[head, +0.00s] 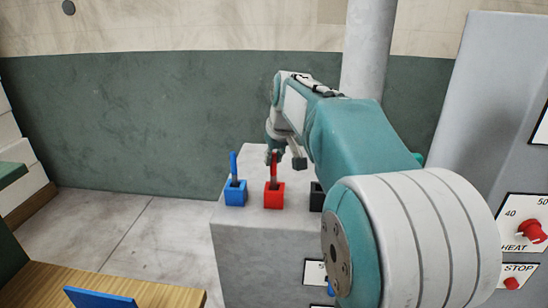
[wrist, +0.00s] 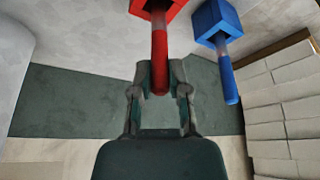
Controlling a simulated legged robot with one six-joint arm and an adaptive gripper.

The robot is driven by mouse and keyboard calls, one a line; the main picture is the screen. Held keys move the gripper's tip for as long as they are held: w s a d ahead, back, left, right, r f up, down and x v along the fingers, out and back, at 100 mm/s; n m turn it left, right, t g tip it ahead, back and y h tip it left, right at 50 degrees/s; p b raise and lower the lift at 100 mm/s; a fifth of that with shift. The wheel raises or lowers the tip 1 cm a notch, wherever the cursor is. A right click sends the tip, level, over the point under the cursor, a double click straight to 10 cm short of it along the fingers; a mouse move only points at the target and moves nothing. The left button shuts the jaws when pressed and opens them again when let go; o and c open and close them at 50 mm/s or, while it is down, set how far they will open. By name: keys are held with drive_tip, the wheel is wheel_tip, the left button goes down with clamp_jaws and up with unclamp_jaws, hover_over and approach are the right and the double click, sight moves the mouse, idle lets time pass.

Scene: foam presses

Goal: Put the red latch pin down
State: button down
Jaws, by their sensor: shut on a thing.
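The red latch pin (head: 274,170) stands upright at the red socket block (head: 273,196) on top of a grey cabinet. In the wrist view the red pin (wrist: 159,60) runs from the opening of the red block (wrist: 158,8) to between my fingers. My gripper (head: 282,157) is shut on the pin's upper part; it also shows in the wrist view (wrist: 160,75). The pin's lower end is hidden in the block's opening, so how deep it sits cannot be told.
A blue pin (head: 234,165) stands in a blue block (head: 236,195) just left of the red one. A black block (head: 317,197) is to the right, partly covered by my arm. A grey panel with red controls (head: 530,232) stands at the far right.

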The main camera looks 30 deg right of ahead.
drive_tip(key=c, duration=0.6)
unclamp_jaws()
drive_tip(key=shift+f, duration=0.1)
drive_tip(key=v, duration=1.2)
drive_tip(key=shift+t, duration=0.5)
drive_tip(key=s+a+f, duration=0.5)
drive_tip(key=s+f, duration=0.1)
drive_tip(key=s, duration=0.1)
drive_tip(key=s+a+f, duration=0.4)
drive_tip(key=s+f, duration=0.2)
drive_tip(key=s, duration=0.1)
drive_tip(key=s+a+f, duration=0.5)
drive_tip(key=s+f, duration=0.2)
drive_tip(key=shift+a+f, duration=0.1)
drive_tip(key=shift+a, duration=0.2)
